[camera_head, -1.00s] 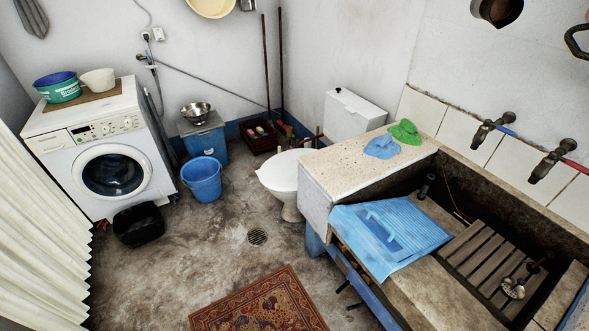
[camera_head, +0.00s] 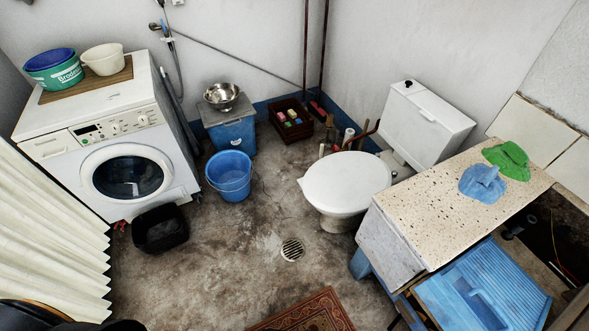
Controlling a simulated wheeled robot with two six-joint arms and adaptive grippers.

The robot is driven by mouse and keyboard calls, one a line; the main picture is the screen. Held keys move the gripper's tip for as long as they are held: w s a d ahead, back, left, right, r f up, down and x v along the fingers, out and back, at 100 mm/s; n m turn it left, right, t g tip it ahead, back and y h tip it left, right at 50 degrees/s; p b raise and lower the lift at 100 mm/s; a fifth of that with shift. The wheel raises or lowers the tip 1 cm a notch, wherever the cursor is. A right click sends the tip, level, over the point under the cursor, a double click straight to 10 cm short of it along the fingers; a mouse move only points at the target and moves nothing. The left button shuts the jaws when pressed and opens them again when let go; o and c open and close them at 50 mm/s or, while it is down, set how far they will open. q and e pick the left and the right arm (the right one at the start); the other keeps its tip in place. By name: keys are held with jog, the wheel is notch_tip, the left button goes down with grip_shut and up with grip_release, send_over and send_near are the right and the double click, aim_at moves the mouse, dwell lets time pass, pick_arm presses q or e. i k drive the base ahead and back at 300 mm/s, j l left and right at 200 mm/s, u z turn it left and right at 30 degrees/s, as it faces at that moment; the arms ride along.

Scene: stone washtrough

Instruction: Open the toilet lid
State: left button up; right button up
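The toilet (camera_head: 338,222) stands against the back right wall, beyond the stone counter. Its white lid (camera_head: 345,183) lies flat and shut over the bowl. The white cistern (camera_head: 424,122) is behind it to the right. Neither of my grippers shows in the head view. A dark rounded shape at the bottom left edge may be part of my own arm, but I cannot tell.
The stone counter (camera_head: 450,215) with blue and green cloths stands right of the toilet. A blue bucket (camera_head: 229,177), a black basin (camera_head: 160,229) and a washing machine (camera_head: 120,160) are at left. The floor around the drain (camera_head: 292,250) is clear; a rug (camera_head: 308,314) lies in front.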

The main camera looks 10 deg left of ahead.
aim_at(346, 182)
jog(key=i+j, duration=0.15)
jog(key=j, duration=0.25)
jog(key=i+j+z, duration=0.1)
jog(key=j, duration=0.3)
jog(key=i+j, duration=0.2)
jog(key=j, duration=0.2)
jog(key=i+j, duration=0.15)
jog(key=j, duration=0.3)
jog(key=i+j+z, duration=0.1)
jog(key=j, duration=0.7)
